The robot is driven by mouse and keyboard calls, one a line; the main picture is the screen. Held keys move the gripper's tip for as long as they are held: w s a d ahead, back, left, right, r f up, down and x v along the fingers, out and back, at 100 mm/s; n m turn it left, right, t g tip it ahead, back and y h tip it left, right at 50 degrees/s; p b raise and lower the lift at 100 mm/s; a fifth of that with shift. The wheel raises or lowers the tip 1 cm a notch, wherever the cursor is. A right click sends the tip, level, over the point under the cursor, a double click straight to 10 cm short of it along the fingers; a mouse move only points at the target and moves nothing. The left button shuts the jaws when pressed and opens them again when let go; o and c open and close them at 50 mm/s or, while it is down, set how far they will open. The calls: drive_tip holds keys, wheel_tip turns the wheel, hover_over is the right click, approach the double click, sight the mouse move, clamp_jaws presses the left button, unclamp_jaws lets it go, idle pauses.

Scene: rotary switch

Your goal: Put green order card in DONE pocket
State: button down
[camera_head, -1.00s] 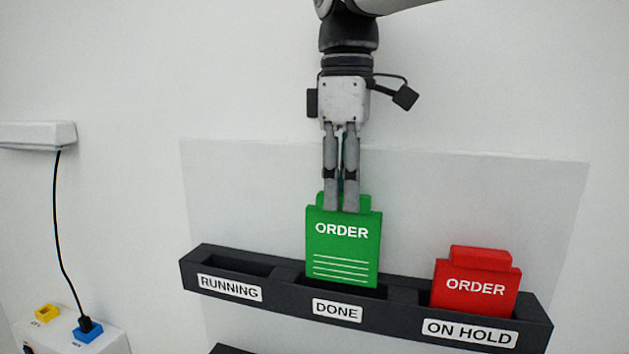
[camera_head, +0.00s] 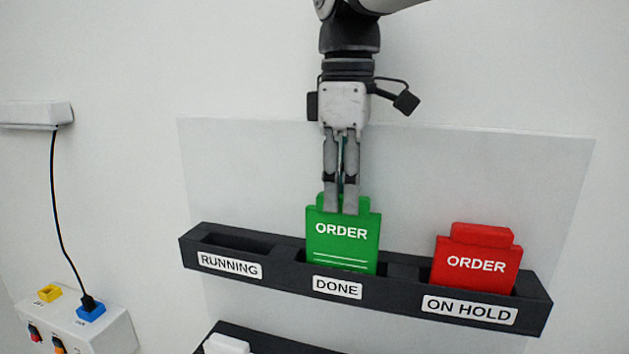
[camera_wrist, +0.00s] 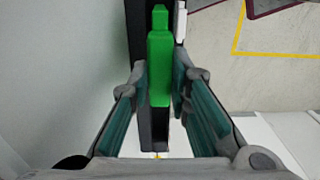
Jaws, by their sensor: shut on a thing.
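The green order card (camera_head: 342,236) stands upright with its lower part inside the DONE pocket (camera_head: 338,287), the middle one of the dark rack. Some of its printed lines are hidden behind the pocket's front wall. My gripper (camera_head: 341,208) is above the rack and shut on the card's top tab. In the wrist view the green card (camera_wrist: 160,70) lies between the two fingers (camera_wrist: 161,100). I cannot see whether the card's bottom edge touches the pocket floor.
A red order card (camera_head: 476,262) stands in the ON HOLD pocket (camera_head: 470,309) at the right. The RUNNING pocket (camera_head: 230,265) at the left is empty. A box with coloured plugs (camera_head: 85,325) is at the lower left, with a black cable.

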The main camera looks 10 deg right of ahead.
drive_tip(key=shift+f, duration=0.85)
drive_tip(key=c, duration=1.4)
unclamp_jaws()
